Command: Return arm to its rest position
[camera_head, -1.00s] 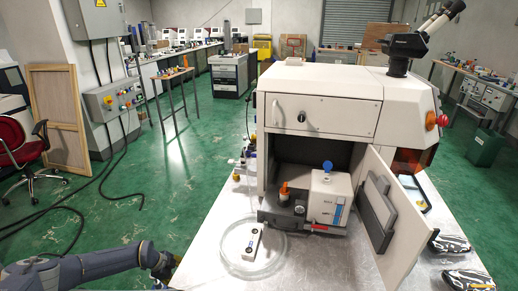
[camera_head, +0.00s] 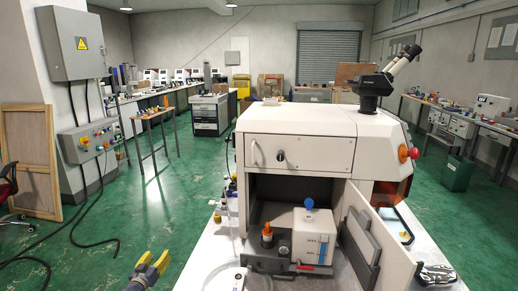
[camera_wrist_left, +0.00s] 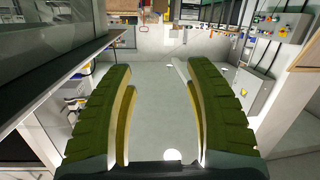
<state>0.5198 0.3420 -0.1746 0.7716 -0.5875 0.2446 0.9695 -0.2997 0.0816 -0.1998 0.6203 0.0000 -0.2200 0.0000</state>
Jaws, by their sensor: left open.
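My left gripper (camera_head: 155,264) shows at the bottom left of the head view, left of the table and above the green floor. Its yellow-padded fingers also show in the left wrist view (camera_wrist_left: 160,115), spread apart with nothing between them. The rest of the left arm is cut off by the lower edge of the head view.
A white machine (camera_head: 300,140) stands on the metal table, its door (camera_head: 385,240) open to the right. A white unit (camera_head: 313,237) sits in its opening. A round clear dish (camera_head: 226,279) lies at the table's left.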

